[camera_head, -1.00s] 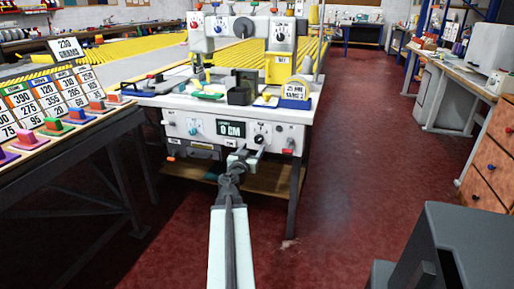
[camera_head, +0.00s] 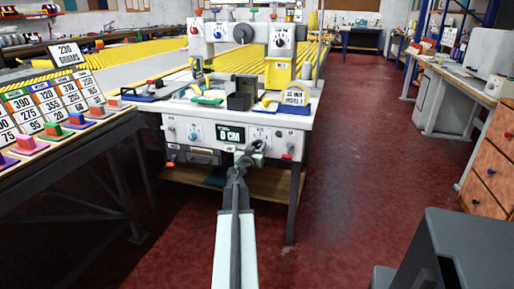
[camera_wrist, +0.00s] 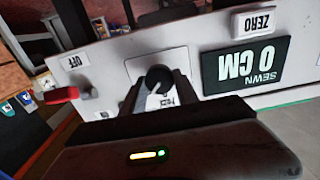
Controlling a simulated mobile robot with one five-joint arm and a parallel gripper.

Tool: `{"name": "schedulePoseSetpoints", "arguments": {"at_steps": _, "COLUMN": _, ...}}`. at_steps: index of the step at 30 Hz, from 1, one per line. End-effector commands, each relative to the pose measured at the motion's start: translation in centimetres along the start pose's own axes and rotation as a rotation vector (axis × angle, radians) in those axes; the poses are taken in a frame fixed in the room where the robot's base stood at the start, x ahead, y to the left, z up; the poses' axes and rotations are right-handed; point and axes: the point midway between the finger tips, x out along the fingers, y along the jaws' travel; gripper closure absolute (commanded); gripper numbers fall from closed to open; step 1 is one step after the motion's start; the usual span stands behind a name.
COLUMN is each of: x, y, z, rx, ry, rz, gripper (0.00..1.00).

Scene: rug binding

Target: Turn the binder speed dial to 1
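A black round dial (camera_wrist: 158,76) shows in the wrist view on a pale plate on the machine's front panel. A small white label lies just below it, partly hidden and too small to read. My gripper (camera_wrist: 156,98) has its two fingers apart, one on each side of the dial; I cannot tell whether they touch it. In the head view my gripper (camera_head: 250,152) is in front of the right half of the panel (camera_head: 215,150) and hides the dial there. The dial's setting cannot be read.
The display reading 0 CM (camera_head: 231,134) is beside my gripper, with a teal knob (camera_head: 192,135) farther left. The wrist view shows a ZERO label (camera_wrist: 262,21), an OFF label (camera_wrist: 74,61) and a red lever (camera_wrist: 61,95). Red floor (camera_head: 350,190) is clear to the right.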

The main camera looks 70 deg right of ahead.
Motion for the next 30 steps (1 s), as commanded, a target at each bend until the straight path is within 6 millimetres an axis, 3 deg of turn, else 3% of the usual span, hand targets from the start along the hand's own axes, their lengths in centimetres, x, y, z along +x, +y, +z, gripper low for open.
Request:
{"name": "schedulePoseSetpoints", "arguments": {"at_steps": 13, "x": -0.06, "y": -0.04, "z": 0.02, "rx": -0.129, "ry": 0.000, "rz": 0.001, "gripper": 1.00}}
{"name": "schedulePoseSetpoints", "arguments": {"at_steps": 30, "x": -0.11, "y": -0.21, "z": 0.10, "rx": -0.650, "ry": 0.000, "rz": 0.000, "gripper": 1.00}}
